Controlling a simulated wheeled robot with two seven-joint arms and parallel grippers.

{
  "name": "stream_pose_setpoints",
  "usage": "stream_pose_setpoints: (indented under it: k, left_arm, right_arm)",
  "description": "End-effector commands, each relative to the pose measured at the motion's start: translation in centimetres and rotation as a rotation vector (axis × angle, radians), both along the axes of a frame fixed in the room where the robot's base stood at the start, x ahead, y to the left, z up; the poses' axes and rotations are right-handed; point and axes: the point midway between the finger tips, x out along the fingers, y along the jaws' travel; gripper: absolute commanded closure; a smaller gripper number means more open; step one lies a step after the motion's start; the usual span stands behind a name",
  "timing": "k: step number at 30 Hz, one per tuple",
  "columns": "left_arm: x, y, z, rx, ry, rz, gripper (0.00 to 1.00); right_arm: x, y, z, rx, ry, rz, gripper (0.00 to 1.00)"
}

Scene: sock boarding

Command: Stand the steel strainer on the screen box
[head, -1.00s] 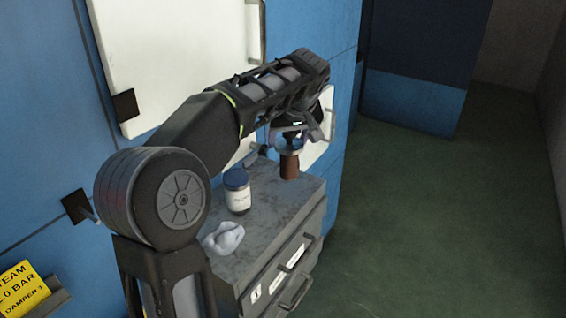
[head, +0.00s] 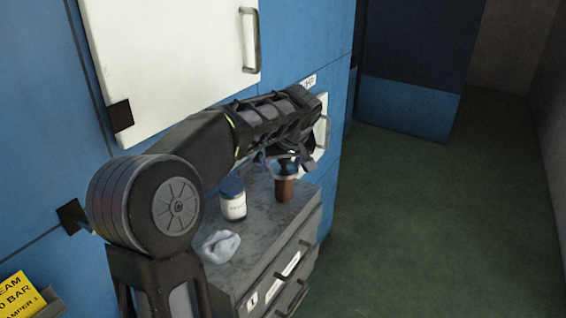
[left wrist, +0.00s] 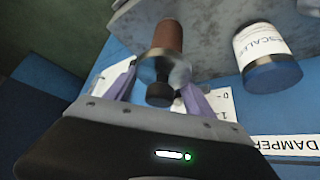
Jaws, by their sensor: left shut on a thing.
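The thing I take to be the steel strainer (head: 285,191) has a brown cylindrical body, a shiny steel collar and a dark knob. My left gripper (head: 286,170) is shut on it near the collar and holds it roughly upright, brown end down, over the back right of a grey drawer unit's top (head: 262,218). In the left wrist view the strainer (left wrist: 168,38) lies between the two purple fingers of my left gripper (left wrist: 160,92). I cannot tell whether its lower end touches the top. No separate screen box can be made out. My right gripper is out of view.
A white jar with a blue lid (head: 233,200) stands left of the strainer on the top. A crumpled pale cloth (head: 220,246) lies nearer the front left. A blue wall with white panels (head: 170,60) rises behind. Green floor (head: 430,230) is clear at right.

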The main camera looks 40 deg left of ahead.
Motion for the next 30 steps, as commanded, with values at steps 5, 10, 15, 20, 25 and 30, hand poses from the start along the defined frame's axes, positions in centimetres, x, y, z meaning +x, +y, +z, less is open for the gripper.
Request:
stream_pose_setpoints:
  k: [5,10,15,20,25,30]
  left_arm:
    - [0.0,0.0,-0.3,0.0,0.0,0.0,0.33]
    - [0.0,0.0,-0.2,0.0,0.0,-0.001,0.19]
    - [0.0,0.0,-0.2,0.0,0.0,-0.001,0.15]
    - [0.0,0.0,-0.1,0.0,0.0,-0.001,0.15]
    - [-0.2,-0.4,0.7,0.0,-0.002,-0.002,0.15]
    - [-1.1,-1.6,3.0,0.0,-0.005,-0.002,0.15]
  right_arm:
    - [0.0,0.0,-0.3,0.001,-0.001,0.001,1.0]
    - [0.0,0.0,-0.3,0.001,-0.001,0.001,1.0]
    - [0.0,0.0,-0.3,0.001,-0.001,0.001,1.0]
    - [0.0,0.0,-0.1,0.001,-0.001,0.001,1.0]
    - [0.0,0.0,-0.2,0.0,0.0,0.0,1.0]
    - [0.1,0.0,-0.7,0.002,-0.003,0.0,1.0]
